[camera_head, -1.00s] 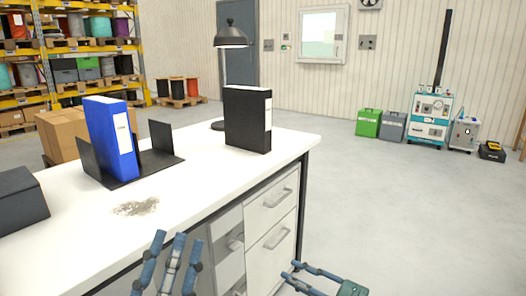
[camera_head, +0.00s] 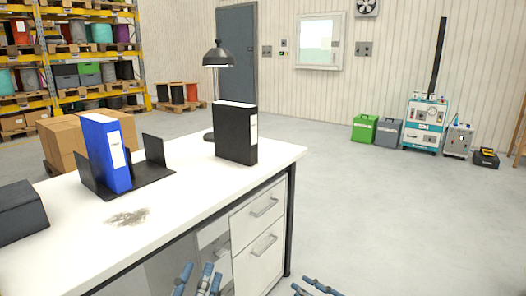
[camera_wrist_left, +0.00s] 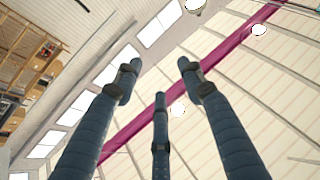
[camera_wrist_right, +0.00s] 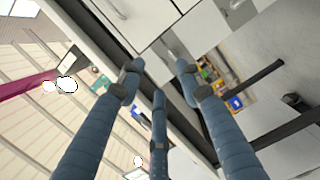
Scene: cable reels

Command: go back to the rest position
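My left gripper (camera_head: 200,277) shows at the bottom edge of the head view, in front of the desk drawers. In the left wrist view its fingers (camera_wrist_left: 160,85) are spread apart with nothing between them, and the ceiling lies behind. My right gripper (camera_head: 312,287) shows at the bottom edge, right of the desk. In the right wrist view its fingers (camera_wrist_right: 158,80) are spread and empty, with the desk front behind them.
The white desk (camera_head: 190,205) bears a blue binder (camera_head: 106,152) in a black holder (camera_head: 160,172), a black binder (camera_head: 236,132), a lamp (camera_head: 217,56) and a dark box (camera_head: 20,212). Grey dirt (camera_head: 127,217) lies on its top. The floor (camera_head: 400,220) on the right is clear.

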